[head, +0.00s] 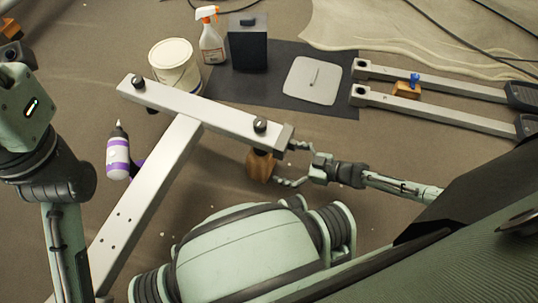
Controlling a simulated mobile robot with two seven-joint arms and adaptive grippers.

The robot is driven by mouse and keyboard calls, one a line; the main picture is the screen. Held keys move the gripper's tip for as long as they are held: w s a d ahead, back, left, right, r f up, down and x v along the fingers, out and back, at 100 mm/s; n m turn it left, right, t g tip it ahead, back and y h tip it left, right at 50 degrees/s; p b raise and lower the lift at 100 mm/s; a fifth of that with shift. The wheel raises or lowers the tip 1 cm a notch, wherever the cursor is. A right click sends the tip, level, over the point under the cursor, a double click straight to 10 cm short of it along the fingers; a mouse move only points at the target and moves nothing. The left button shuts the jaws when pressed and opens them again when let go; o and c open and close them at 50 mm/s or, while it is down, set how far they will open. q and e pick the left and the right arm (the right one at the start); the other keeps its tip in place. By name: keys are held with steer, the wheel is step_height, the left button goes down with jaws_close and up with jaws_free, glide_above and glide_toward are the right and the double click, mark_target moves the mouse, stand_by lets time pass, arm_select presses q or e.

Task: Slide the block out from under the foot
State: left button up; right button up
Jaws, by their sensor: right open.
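A brown wooden block (260,167) stands on the floor under the right end of a pale grey crossbar (200,108). A round black foot (260,124) shows on that end, and the bar hides the block's top. My right gripper (284,165) comes in from the right with its fingers open. One finger is above the other in the picture, both near the block's right side. I cannot tell whether they touch it. My left arm stands at the left edge; its gripper is not seen.
A long beam (145,200) runs down-left from the crossbar. A purple-labelled bottle (118,155) stands left of it. Behind are a white bucket (174,66), a spray bottle (210,40), a dark box (248,43) and a dark mat (232,88). Two rails (440,112) lie at right.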

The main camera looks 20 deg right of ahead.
mark_target(262, 159)
steer(key=shift+w+a+f, duration=0.15)
steer(key=shift+a+f, duration=0.15)
steer(key=shift+f, duration=0.1)
steer(key=shift+w+a+f, duration=0.2)
steer(key=shift+w+a, duration=0.1)
steer(key=b+x, duration=0.2)
steer(key=x, duration=0.4)
steer(key=shift+w+a+f+b, duration=0.1)
steer(key=shift+w+a+b, duration=0.2)
steer(key=shift+b, duration=0.1)
steer(key=c, duration=1.4)
steer(key=shift+c, duration=0.2)
